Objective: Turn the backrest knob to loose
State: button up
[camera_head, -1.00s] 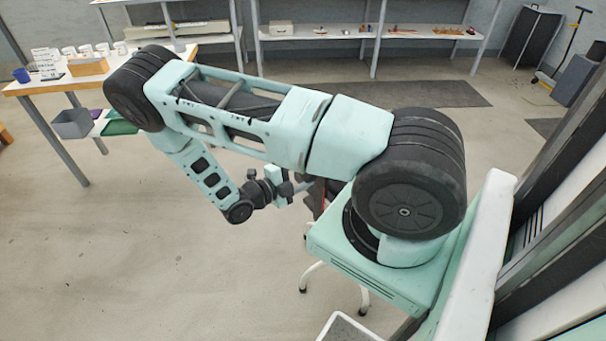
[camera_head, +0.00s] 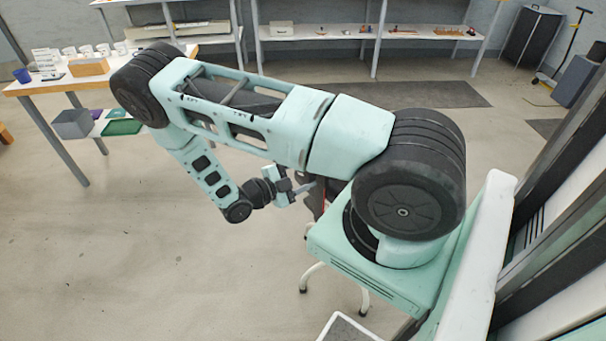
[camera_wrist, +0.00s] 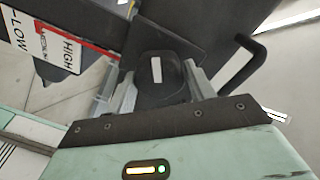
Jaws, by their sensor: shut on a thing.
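The backrest knob (camera_wrist: 158,84) is black with a white mark line. It sits between the two fingers of my gripper (camera_wrist: 160,92) in the wrist view, and the fingers are shut on its sides. The white line stands close to upright in that picture. In the head view my gripper (camera_head: 303,188) reaches right to a dark chair (camera_head: 322,196) with a red patch. Most of the chair is hidden behind my arm, and the knob cannot be made out there.
A label strip with LOW, MEDIUM and HIGH (camera_wrist: 48,40) is left of the knob. A black bent lever (camera_wrist: 240,62) stands close on the right. A table with cups (camera_head: 100,72) is at the back left. Open floor (camera_head: 150,250) lies left of my arm.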

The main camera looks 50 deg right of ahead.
jog(key=o, duration=1)
jog(key=shift+c, duration=0.2)
jog(key=b+v, duration=0.4)
jog(key=v, duration=1.3)
jog(key=shift+a+b, duration=0.25)
jog(key=shift+b, duration=0.1)
jog(key=shift+w, duration=0.1)
